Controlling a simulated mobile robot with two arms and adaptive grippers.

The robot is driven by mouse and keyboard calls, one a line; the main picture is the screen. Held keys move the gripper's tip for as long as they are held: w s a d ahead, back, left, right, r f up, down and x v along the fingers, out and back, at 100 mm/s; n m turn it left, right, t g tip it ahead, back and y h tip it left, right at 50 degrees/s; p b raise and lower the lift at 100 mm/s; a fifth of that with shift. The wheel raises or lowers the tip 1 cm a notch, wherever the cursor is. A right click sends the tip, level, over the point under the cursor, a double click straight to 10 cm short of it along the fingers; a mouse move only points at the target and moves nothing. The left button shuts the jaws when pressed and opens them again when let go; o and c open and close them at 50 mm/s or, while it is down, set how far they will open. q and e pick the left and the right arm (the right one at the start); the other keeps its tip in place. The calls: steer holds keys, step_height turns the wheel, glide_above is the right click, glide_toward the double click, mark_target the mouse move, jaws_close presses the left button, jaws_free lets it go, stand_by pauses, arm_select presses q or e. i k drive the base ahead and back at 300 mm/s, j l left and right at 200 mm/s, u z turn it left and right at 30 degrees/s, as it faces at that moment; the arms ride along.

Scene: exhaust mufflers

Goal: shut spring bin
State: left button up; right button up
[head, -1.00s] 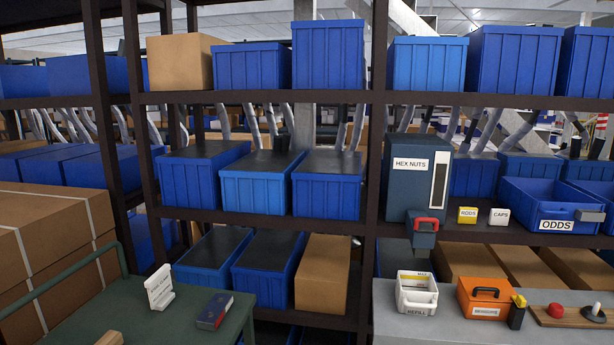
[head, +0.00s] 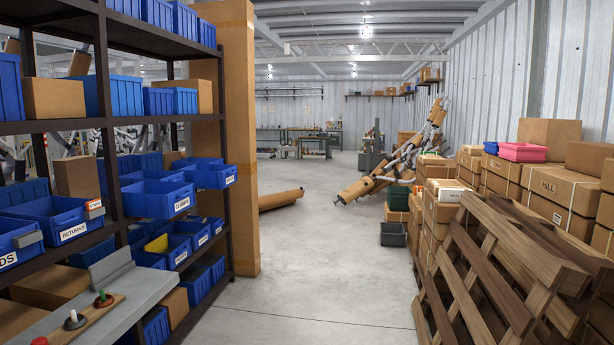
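No bin label that I can read says springs. Several blue bins stand on the dark shelving at left. One bin (head: 158,202) sticks out from the shelf, its label seeming to read CLAMPS. Another blue bin (head: 212,177) above and beyond it also sticks out; its label is too small to read. A bin labelled RETURNS (head: 55,222) sits nearer, and a bin with a label ending in DS (head: 14,243) is cut by the left edge. Smaller bins with unreadable labels sit on the shelf below. Neither gripper is in view.
A grey bench (head: 85,300) with a wooden knob board (head: 85,318) stands front left. A wide concrete aisle (head: 310,250) is free ahead. Wooden pallets (head: 510,265) and stacked cartons (head: 560,195) line the right. A brown tube (head: 282,199) lies on the floor.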

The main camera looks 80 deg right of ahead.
mark_target(203, 175)
steer(key=z, duration=2.2)
steer(key=i+z, duration=0.2)
steer(key=i, duration=2.2)
